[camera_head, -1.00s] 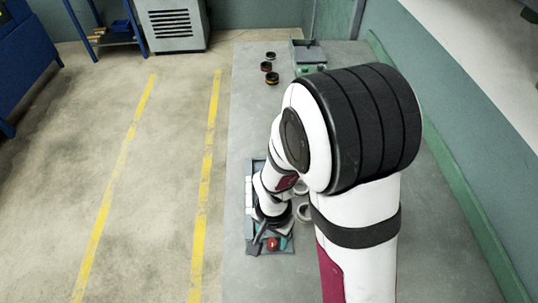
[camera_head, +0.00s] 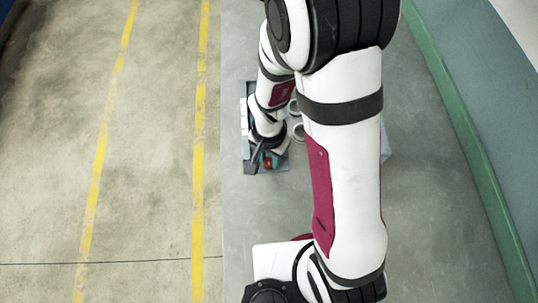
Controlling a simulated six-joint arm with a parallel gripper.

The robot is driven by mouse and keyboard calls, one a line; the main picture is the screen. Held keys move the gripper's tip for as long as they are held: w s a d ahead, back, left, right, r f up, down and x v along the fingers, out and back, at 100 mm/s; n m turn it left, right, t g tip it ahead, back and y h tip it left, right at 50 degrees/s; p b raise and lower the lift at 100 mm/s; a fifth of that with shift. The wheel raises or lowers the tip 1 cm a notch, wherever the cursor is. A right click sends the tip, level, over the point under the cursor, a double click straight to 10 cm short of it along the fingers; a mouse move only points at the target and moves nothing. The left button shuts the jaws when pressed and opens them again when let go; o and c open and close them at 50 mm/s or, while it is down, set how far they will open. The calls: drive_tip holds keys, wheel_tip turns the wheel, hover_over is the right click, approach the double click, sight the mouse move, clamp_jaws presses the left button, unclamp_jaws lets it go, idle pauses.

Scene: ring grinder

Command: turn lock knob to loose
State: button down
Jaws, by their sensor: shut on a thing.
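The ring grinder (camera_head: 248,120) is a small grey unit on the bench, mostly covered by my arm. My gripper (camera_head: 257,161) is low at its near end, with a dark finger pointing down to the left. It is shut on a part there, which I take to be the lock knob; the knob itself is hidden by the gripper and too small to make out. A small red part (camera_head: 268,163) shows just right of the fingers, with a teal part beside it. I cannot tell which way the knob is turned.
Pale rings (camera_head: 296,106) lie or stand right of the grinder, partly behind my arm. The grey bench (camera_head: 236,215) is clear at the near left. A green edge and wall run along the right. The floor with yellow lines (camera_head: 205,110) is left of the bench.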

drive_tip(key=n, duration=0.4)
drive_tip(key=shift+n, duration=0.3)
drive_tip(key=n, duration=0.4)
drive_tip(key=shift+n, duration=0.3)
drive_tip(key=n, duration=0.4)
drive_tip(key=shift+a+n, duration=0.1)
drive_tip(key=shift+n, duration=2.3)
drive_tip(key=c, duration=0.6)
unclamp_jaws()
